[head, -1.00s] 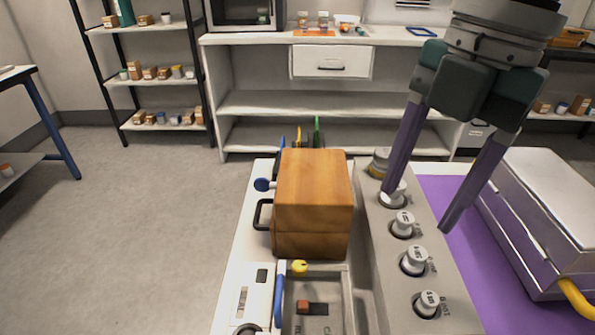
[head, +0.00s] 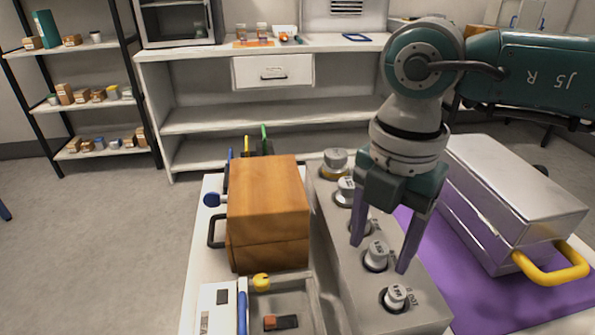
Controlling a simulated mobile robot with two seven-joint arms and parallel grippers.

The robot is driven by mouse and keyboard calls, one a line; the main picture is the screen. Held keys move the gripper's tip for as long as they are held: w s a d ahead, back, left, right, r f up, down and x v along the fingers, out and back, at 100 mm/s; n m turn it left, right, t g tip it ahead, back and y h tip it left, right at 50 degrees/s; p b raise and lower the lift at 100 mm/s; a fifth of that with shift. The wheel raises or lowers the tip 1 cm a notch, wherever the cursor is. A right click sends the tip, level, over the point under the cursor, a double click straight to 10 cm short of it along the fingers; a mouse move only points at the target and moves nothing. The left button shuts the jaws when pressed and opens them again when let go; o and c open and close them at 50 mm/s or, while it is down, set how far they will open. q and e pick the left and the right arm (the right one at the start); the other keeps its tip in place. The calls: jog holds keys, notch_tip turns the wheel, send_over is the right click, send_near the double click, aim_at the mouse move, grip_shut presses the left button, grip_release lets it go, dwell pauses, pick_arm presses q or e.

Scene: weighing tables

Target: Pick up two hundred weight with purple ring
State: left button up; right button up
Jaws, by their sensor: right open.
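A grey block (head: 325,235) holds a row of several silver weights standing upright in round sockets. The farthest weight (head: 335,160) has a yellow ring at its base. Nearer come another weight (head: 346,190), one partly hidden behind my left-hand finger, a weight (head: 376,254) and the nearest weight (head: 396,296). The labels are too small to read, and I cannot make out a purple ring on any of them. My right gripper (head: 380,256) is open and points down over the row, its purple fingers spread around the second-nearest weight's area; contact cannot be told. My left gripper is out of view.
A wooden box (head: 268,210) stands left of the block. A silver case (head: 510,200) with a yellow handle (head: 550,264) sits on a purple mat (head: 470,285) to the right. A shelf unit (head: 215,120) stands behind. Open floor lies left.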

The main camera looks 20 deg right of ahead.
jog(key=shift+c, duration=0.4)
grip_shut()
jog(key=shift+r, duration=0.1)
